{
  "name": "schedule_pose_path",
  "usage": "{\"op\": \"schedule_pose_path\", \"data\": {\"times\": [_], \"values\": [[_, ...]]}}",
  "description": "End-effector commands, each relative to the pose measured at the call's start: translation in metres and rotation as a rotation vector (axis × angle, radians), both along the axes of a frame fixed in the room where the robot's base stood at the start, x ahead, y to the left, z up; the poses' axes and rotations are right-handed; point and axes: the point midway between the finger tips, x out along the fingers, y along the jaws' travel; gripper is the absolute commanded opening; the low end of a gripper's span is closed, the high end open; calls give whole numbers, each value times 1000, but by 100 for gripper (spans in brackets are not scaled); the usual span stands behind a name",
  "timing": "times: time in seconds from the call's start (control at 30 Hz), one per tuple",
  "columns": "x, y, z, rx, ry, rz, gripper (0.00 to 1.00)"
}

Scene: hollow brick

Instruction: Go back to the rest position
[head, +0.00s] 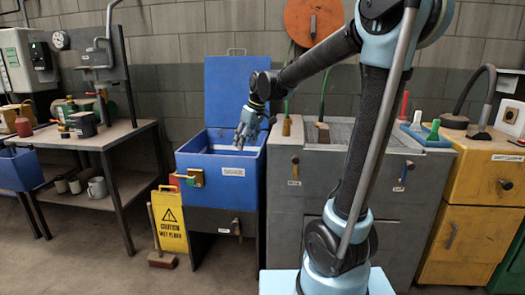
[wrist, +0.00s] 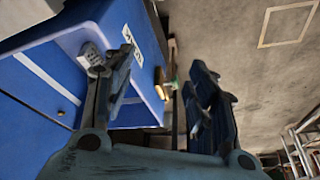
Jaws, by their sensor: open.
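My gripper (head: 243,137) hangs at the end of my arm in the head view, at the front right part of the blue bin (head: 192,160). The bin's blue wall (wrist: 78,70) with a white label fills the left of that view. The bin's lid (head: 238,85) stands open behind the gripper. I cannot tell whether the fingers touch the bin.
A grey cabinet (head: 320,200) stands right of the bin, and a yellow cabinet (head: 480,215) farther right. A yellow wet-floor sign (head: 170,220) and a broom (head: 160,258) stand at front left. A cluttered workbench (head: 105,140) is at left.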

Motion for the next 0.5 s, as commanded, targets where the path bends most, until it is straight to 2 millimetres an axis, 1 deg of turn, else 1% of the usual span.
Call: {"op": "schedule_pose_path", "data": {"times": [0.03, 0.07, 0.2, 0.37, 0.5], "values": [[-8, -13, -1, -3, 4, -27, 52], [-13, -21, -2, -5, 8, -44, 52], [-42, -62, -8, -18, 25, -141, 52], [-77, -105, -20, -32, 43, -255, 52], [-109, -139, -33, -43, 61, -355, 52]]}}
